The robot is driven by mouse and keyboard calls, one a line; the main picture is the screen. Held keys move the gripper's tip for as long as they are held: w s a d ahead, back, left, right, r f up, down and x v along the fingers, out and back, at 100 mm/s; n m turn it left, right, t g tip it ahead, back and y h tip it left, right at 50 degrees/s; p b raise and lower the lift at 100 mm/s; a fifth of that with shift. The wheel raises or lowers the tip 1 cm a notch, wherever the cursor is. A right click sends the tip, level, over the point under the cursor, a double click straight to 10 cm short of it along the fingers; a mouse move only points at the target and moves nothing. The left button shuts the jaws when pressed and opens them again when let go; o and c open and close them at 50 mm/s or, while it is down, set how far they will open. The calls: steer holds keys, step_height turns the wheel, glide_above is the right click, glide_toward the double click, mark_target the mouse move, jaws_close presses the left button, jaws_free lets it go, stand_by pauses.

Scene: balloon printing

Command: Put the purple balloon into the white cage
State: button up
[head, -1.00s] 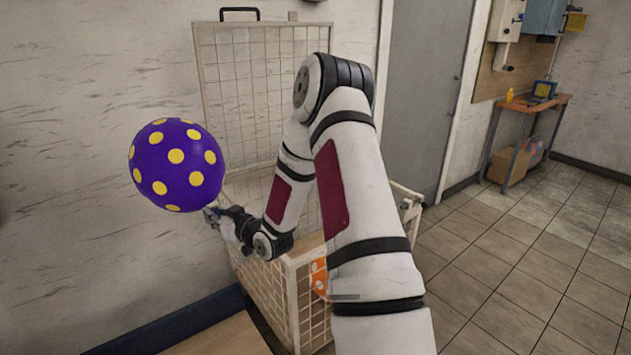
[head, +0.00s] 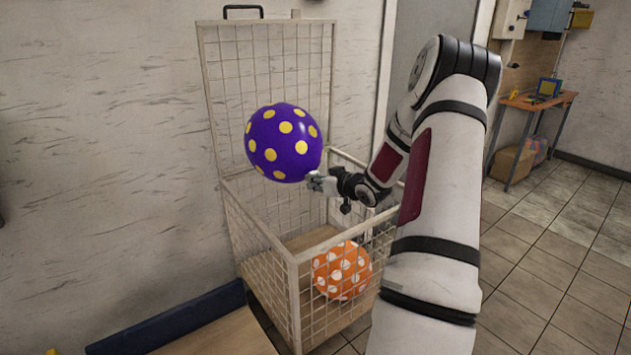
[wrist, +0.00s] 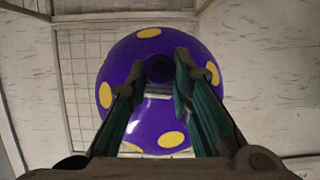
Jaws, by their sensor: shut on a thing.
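The purple balloon (head: 284,143) with yellow dots is held up in the head view, in front of the open mesh lid and above the left part of the white cage (head: 294,262). My gripper (head: 314,180) is at the balloon's lower right and shut on it. In the wrist view the balloon (wrist: 160,88) fills the middle, with the two fingers of my gripper (wrist: 160,75) on either side of its dark neck. The cage is open at the top, with its lid raised against the wall.
An orange balloon (head: 342,270) with white dots lies inside the cage at the front right. A wooden surface with a dark blue edge (head: 170,318) is at the lower left. Tiled floor and a small table (head: 537,101) are at the right.

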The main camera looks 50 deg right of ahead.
step_height(320, 180, down, 13)
steer(key=b, duration=0.7)
steer(key=shift+r, duration=0.2)
steer(key=o, duration=0.9)
steer(key=shift+c, duration=0.2)
steer(key=p+v, duration=0.3)
steer(key=r+p+v, duration=0.1)
steer(key=p+v, duration=0.2)
steer(key=v, duration=0.1)
steer(key=r+p+v, duration=0.1)
steer(key=p+v, duration=0.1)
steer(key=v, duration=0.2)
steer(key=shift+w+r+p, duration=0.15)
steer(key=shift+w+p, duration=0.05)
steer(key=shift+p, duration=0.2)
